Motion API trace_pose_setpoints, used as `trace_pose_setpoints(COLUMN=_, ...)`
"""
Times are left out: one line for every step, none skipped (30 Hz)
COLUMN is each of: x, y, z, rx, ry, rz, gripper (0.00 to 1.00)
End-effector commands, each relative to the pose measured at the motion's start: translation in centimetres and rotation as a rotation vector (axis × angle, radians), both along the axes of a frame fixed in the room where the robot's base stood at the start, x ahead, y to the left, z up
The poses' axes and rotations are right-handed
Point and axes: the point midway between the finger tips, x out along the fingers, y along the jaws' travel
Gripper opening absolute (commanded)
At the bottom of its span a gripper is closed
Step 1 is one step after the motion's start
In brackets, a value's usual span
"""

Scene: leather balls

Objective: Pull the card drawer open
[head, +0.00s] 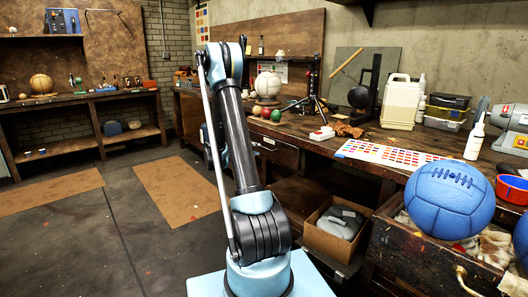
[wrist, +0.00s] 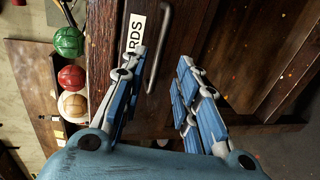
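The card drawer (wrist: 190,25) has a dark brown wooden front in the wrist view. Its white label (wrist: 133,33) reads "RDS", with the rest hidden by a finger. A dark metal bar handle (wrist: 158,50) sits beside the label. My gripper (wrist: 161,65) is open, with blue fingers on either side of the handle in the picture. I see no finger closed on the handle, and cannot tell the remaining depth. In the head view, a drawer front (head: 277,151) under the bench top looks like the same drawer.
Green (wrist: 68,41), red (wrist: 71,76) and whitish (wrist: 72,105) balls sit on the bench top beside the drawer. In the head view, an open drawer (head: 425,248) with a blue ball (head: 449,200) juts out at right. A cardboard box (head: 325,240) stands below the bench.

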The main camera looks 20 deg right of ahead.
Motion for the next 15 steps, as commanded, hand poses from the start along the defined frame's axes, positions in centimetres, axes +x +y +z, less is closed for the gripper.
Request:
trace_pose_setpoints(x=0.3, y=-1.0, z=-0.2, rx=0.0, ry=0.0, rz=-0.003, gripper=0.29)
trace_pose_setpoints(x=0.5, y=-1.5, z=-0.3, rx=0.0, ry=0.001, rz=-0.003, gripper=0.29)
trace_pose_setpoints(x=0.7, y=-2.1, z=-0.4, rx=0.0, ry=0.001, rz=-0.003, gripper=0.29)
trace_pose_setpoints(x=0.8, y=-2.6, z=-0.6, rx=0.0, ry=0.001, rz=-0.003, gripper=0.29)
trace_pose_setpoints(x=1.0, y=-3.1, z=-0.7, rx=0.0, ry=0.0, rz=-0.002, gripper=0.29)
trace_pose_setpoints(x=1.3, y=-3.7, z=-0.8, rx=0.0, ry=0.001, rz=-0.003, gripper=0.29)
trace_pose_setpoints(x=1.4, y=-4.1, z=-0.9, rx=0.0, ry=0.001, rz=-0.003, gripper=0.29)
trace_pose_setpoints(x=1.6, y=-4.5, z=-1.0, rx=0.0, ry=0.0, rz=-0.002, gripper=0.29)
trace_pose_setpoints(x=1.8, y=-5.0, z=-1.1, rx=0.0, ry=0.0, rz=-0.002, gripper=0.29)
trace_pose_setpoints(x=1.9, y=-5.4, z=-1.2, rx=0.0, ry=0.0, rz=-0.002, gripper=0.29)
trace_pose_setpoints(x=2.0, y=-5.7, z=-1.3, rx=0.0, ry=0.0, rz=-0.002, gripper=0.29)
trace_pose_setpoints(x=2.1, y=-6.1, z=-1.3, rx=0.0, ry=0.0, rz=-0.002, gripper=0.29)
trace_pose_setpoints(x=2.3, y=-6.3, z=-1.4, rx=0.0, ry=0.0, rz=-0.001, gripper=0.29)
trace_pose_setpoints(x=2.3, y=-6.5, z=-1.4, rx=0.0, ry=0.0, rz=-0.001, gripper=0.29)
trace_pose_setpoints(x=2.4, y=-6.7, z=-1.5, rx=0.0, ry=0.0, rz=0.0, gripper=0.29)
